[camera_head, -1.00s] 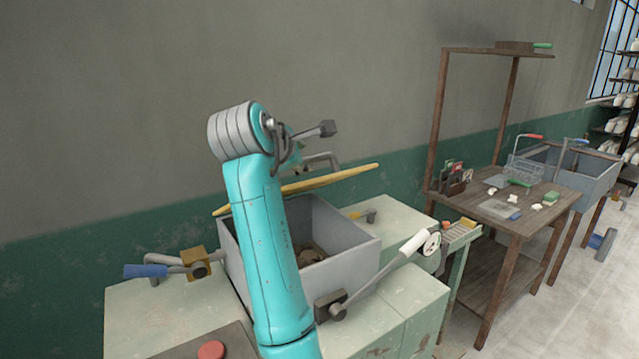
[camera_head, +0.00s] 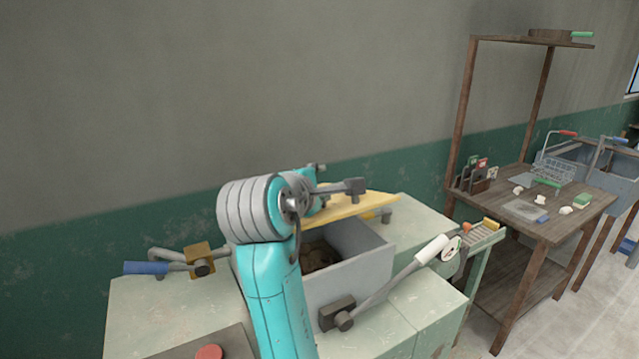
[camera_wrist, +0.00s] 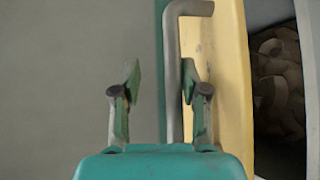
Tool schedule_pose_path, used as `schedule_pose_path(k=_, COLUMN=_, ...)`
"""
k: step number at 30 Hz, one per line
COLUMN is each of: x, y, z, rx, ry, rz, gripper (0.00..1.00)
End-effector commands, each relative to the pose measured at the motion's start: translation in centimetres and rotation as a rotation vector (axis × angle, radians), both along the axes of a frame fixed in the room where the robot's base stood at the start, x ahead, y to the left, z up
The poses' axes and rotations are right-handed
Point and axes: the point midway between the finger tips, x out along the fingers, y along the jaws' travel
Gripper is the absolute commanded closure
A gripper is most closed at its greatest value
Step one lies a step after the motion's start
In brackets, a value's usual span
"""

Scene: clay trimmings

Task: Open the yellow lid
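The yellow lid (camera_head: 348,206) is at the back of the grey bin (camera_head: 350,275), tilted, with the bin's mouth uncovered in front of it. In the wrist view, the lid (camera_wrist: 234,90) is an upright yellow band with a bent grey handle (camera_wrist: 173,70) along its left side. My gripper (camera_wrist: 158,85) is open. Its two fingers are apart, and the handle passes between them in the picture, close to the right finger. I cannot tell whether they touch. In the head view, my arm hides the fingertips and the lid's left part.
Brown clay (camera_head: 318,257) lies in the bin; it also shows in the wrist view (camera_wrist: 278,85). A white-handled lever (camera_head: 432,249) stands front right, a blue-handled lever (camera_head: 146,268) left, and a red button (camera_head: 209,352) in front. A wooden table (camera_head: 545,224) stands right.

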Motion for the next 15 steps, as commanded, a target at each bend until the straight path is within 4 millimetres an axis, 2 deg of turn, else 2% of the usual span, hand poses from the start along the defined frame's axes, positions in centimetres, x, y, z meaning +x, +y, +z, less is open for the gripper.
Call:
schedule_pose_path(k=6, x=-0.2, y=0.0, z=0.2, rx=0.001, ry=-0.002, rz=0.0, gripper=0.59)
schedule_pose_path(k=15, x=-1.8, y=0.5, z=0.8, rx=0.002, ry=-0.003, rz=0.001, gripper=0.59)
